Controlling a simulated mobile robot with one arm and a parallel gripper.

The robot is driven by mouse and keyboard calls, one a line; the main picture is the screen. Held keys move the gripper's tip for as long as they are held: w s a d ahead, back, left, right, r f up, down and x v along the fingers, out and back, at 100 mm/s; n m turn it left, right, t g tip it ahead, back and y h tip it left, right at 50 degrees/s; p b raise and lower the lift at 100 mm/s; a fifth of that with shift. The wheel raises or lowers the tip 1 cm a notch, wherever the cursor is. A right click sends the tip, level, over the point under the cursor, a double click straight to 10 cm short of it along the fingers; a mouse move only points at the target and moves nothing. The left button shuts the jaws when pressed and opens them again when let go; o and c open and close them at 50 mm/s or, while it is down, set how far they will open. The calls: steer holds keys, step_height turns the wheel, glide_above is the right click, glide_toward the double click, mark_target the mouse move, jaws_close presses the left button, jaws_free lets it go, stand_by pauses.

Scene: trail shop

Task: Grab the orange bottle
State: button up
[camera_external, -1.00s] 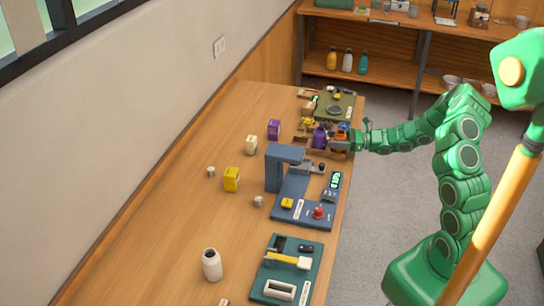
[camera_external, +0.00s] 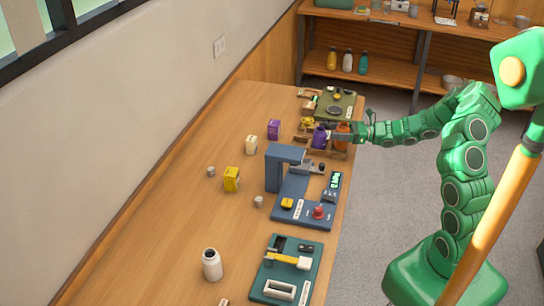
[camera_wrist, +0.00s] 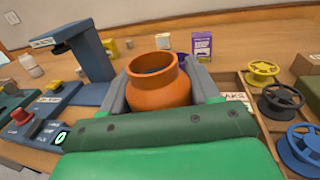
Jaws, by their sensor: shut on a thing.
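The orange bottle (camera_wrist: 160,92) stands between the two grey fingers of my gripper (camera_wrist: 157,78) in the wrist view, with its round open mouth facing up. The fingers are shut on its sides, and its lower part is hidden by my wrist. In the external view the orange bottle (camera_external: 343,128) is small and partly covered by my gripper (camera_external: 341,135), at the right edge of the table near the far end. I cannot tell whether its base is clear of the surface below.
A purple bottle (camera_external: 320,138) stands close to the left of my gripper. A blue press-like station (camera_external: 284,168) is nearer the camera. Several spools, including a yellow one (camera_wrist: 263,70), lie in a wooden tray at right in the wrist view. The table's left side has free room.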

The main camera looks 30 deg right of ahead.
steer(key=s+r, duration=0.8)
steer(key=s, duration=0.5)
steer(key=shift+r, duration=0.3)
